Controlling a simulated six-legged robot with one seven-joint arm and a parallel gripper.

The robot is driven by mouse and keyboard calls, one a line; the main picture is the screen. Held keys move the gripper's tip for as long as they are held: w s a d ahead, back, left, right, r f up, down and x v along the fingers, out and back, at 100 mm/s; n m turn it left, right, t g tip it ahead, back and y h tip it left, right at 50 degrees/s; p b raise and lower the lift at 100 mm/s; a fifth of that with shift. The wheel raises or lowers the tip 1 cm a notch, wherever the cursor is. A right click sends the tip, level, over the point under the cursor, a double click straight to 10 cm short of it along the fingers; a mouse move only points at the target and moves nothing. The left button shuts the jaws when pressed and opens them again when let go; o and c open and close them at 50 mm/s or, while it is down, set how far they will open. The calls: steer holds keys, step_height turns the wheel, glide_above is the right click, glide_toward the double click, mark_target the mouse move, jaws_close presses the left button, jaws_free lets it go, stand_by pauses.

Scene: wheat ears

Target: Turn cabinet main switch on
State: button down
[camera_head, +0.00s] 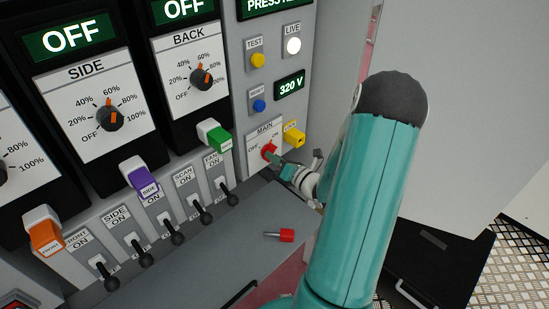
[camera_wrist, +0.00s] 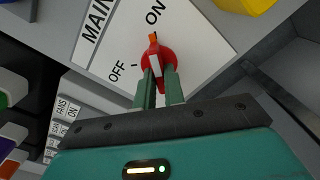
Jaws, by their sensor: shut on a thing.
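The red main switch knob (camera_head: 268,150) is on the grey panel's lower right, under the MAIN label, with OFF to its left and ON to its upper right. In the wrist view the red knob (camera_wrist: 172,57) carries a white bar, and an orange tip at its top points toward the ON word. My gripper (camera_head: 277,158) reaches the knob from the right. Its two green fingers (camera_wrist: 160,80) are closed on the knob, hiding its lower part.
A yellow plug (camera_head: 294,136) sits right of the switch. A green plug (camera_head: 215,135) and black levers (camera_head: 205,216) are to the left. A red-handled key-like piece (camera_head: 286,235) lies on the grey ledge below. The SIDE (camera_head: 70,38) and BACK displays read OFF; another (camera_head: 290,86) reads 320 V.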

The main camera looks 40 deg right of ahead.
steer(key=shift+m, duration=0.6)
steer(key=c, duration=1.5)
jaws_free()
steer(key=shift+s, duration=0.1)
steer(key=s, duration=1.3)
steer(key=shift+s+d, duration=0.15)
steer(key=shift+s, duration=0.2)
